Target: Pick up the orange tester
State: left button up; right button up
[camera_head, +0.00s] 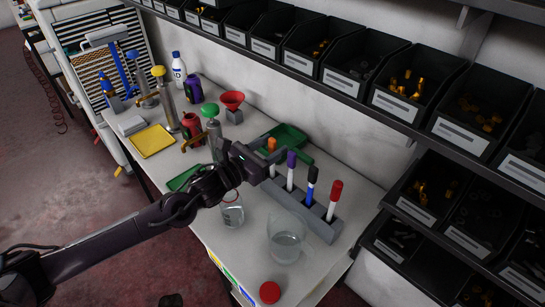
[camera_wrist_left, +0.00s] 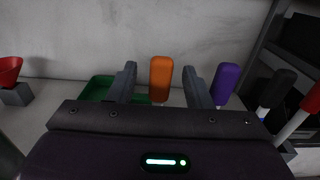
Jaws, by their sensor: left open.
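The orange tester (camera_head: 271,144) stands upright at the left end of the grey rack (camera_head: 322,229), partly hidden by my left gripper (camera_head: 262,158) in the head view. In the left wrist view the orange tester (camera_wrist_left: 161,78) shows its rounded orange top between the two fingers of my left gripper (camera_wrist_left: 160,86), which is open. There is a visible gap on either side of it. Its lower part is hidden by the gripper body. My right gripper is not in view.
Purple (camera_head: 290,168), blue-black (camera_head: 310,185) and red (camera_head: 333,198) testers stand in the same rack. A green tray (camera_head: 290,136) lies behind. A glass beaker (camera_head: 285,243) and bottle (camera_head: 232,213) stand in front. Shelves of black bins (camera_head: 405,100) run above the back edge.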

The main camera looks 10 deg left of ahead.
pick_arm(q)
jog(key=shift+w+d, duration=0.25)
jog(key=shift+w, duration=0.15)
jog(key=shift+s, duration=0.1)
jog(key=shift+c, duration=0.2)
grip_shut()
jog(key=shift+r, duration=0.1)
